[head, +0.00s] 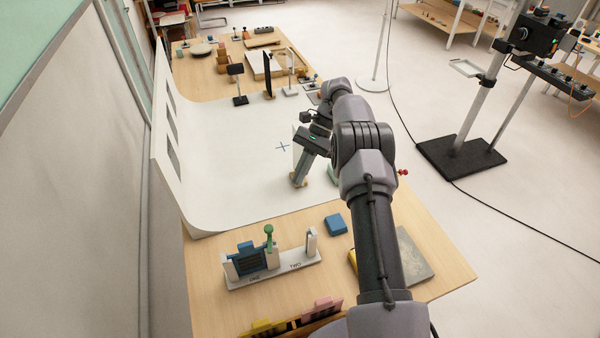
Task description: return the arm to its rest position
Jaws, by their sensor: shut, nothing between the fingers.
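My arm reaches forward from the bottom right over the wooden table (448,262). It is bent at the middle, and its far end hangs down above the table. My gripper (298,181) points down at the right part of the white curved backdrop sheet (225,185). It is shut, with nothing visible in it. I cannot tell whether the fingertips touch the surface below.
A white rack (290,267) holding blue and green items stands in front, with a blue block (336,224) beside it. Black display stands (237,85) stand at the sheet's far end. A camera stand (465,145) is on the floor at right.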

